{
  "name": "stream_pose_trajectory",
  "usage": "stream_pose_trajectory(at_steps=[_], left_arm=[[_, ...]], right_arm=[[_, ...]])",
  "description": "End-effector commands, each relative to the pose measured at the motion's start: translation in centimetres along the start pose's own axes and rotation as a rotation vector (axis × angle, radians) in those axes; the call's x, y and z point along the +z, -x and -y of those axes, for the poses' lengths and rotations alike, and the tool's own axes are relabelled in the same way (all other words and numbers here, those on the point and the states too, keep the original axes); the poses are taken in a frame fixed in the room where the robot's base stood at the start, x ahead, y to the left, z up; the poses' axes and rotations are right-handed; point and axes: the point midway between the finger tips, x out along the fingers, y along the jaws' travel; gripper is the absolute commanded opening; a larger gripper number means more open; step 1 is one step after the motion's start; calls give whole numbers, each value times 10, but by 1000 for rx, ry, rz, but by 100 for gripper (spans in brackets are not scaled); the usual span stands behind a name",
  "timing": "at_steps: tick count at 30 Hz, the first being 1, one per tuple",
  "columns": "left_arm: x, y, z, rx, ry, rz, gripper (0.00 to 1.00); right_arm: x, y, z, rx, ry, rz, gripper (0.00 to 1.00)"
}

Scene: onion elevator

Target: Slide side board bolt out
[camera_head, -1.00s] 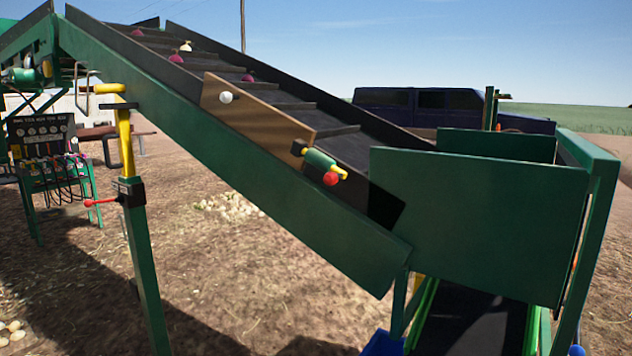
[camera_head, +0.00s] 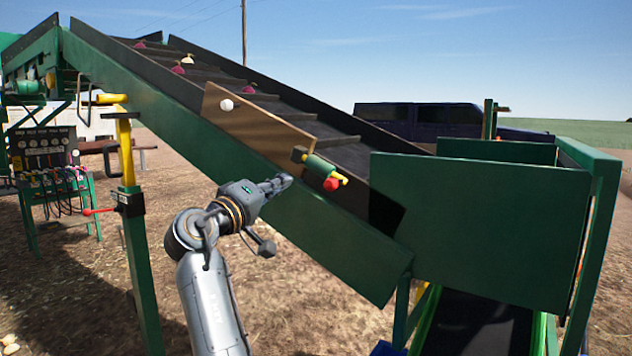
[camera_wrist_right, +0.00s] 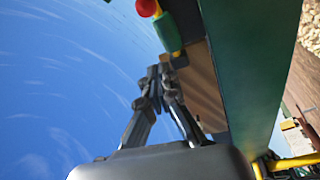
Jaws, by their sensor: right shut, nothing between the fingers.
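The side board (camera_head: 245,122) is a brown wooden panel with a white knob (camera_head: 226,105) on the sloping elevator's near side. The bolt (camera_head: 322,170) sits at the board's lower right end, with a green body, yellow ends and a red knob (camera_head: 331,185). My right gripper (camera_head: 284,181) is shut and empty, just left of and slightly below the bolt, apart from it in the picture. In the right wrist view, my gripper fingers (camera_wrist_right: 160,72) meet below the bolt's green body (camera_wrist_right: 167,32) and red knob (camera_wrist_right: 147,7). My left gripper is not in view.
The green elevator side rail (camera_head: 340,245) runs down to a green hopper panel (camera_head: 480,230) at the right. A green post with a yellow top (camera_head: 128,150) stands at left. Onions (camera_head: 187,58) lie on the dark belt. A control panel stand (camera_head: 48,160) is farther left.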

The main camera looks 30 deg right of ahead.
Motion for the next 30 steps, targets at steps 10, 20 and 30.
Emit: stream_pose_trajectory(at_steps=[10,20,30], left_arm=[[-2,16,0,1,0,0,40],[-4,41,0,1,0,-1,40],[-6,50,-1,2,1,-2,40]], right_arm=[[-2,-38,-3,2,3,1,0],[-2,-103,-3,1,3,0,0],[31,-89,1,-2,0,-3,0]])
